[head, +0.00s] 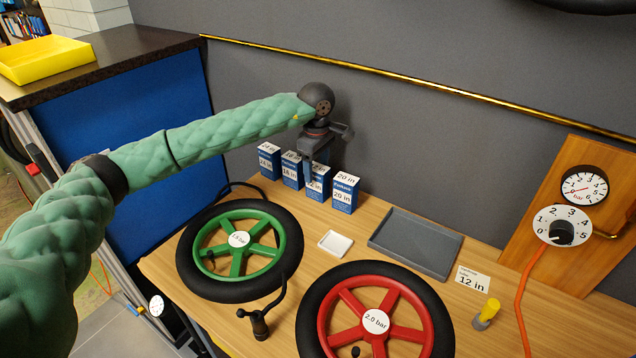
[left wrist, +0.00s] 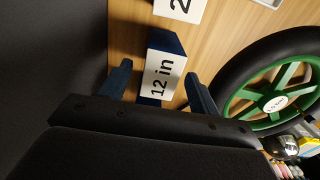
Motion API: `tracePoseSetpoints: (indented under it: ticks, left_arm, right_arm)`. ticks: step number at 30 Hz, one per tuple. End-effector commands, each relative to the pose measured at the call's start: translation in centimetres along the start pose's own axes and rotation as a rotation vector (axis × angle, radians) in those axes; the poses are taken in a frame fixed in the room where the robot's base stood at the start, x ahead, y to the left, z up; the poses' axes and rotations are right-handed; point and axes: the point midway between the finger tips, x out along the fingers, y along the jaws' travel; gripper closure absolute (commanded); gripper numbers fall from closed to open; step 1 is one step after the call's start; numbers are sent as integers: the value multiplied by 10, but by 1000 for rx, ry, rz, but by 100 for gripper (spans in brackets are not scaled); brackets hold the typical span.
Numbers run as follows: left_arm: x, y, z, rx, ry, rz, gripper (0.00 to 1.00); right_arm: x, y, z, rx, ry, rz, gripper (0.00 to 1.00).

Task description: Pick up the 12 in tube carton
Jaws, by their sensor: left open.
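The 12 in tube carton (head: 317,187) is a blue and white box, third from the left in a row by the back wall. My left gripper (head: 314,168) is right above it and hides part of its top. In the left wrist view the carton (left wrist: 161,76), its white top reading "12 in", lies between the two open fingers of my left gripper (left wrist: 158,72). A gap shows on each side, so the fingers do not appear to touch it. My right gripper is not in view.
Similar cartons stand close on both sides, including the 20 in carton (head: 344,196) to the right. A grey tray (head: 398,254), a small white dish (head: 335,243), a green-rimmed wheel (head: 203,285), a red-rimmed wheel (head: 430,300) and a "12 in" card (head: 472,279) lie on the wooden bench.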

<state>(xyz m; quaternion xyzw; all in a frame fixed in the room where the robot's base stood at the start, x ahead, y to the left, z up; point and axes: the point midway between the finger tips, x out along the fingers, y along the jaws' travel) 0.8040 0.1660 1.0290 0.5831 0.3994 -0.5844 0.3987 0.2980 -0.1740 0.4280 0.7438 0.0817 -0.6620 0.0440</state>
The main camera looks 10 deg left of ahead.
Motion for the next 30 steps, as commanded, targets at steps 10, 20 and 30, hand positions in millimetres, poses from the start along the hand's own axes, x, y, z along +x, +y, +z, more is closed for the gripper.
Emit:
tracePoseSetpoints:
  ticks: [10,20,30]
  left_arm:
    - [39,1,3,0,0,-1,38]
    - [50,2,3,0,0,1,38]
    - [50,2,3,0,0,1,89]
  right_arm:
    - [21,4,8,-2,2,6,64]
    - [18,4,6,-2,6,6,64]
    - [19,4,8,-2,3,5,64]
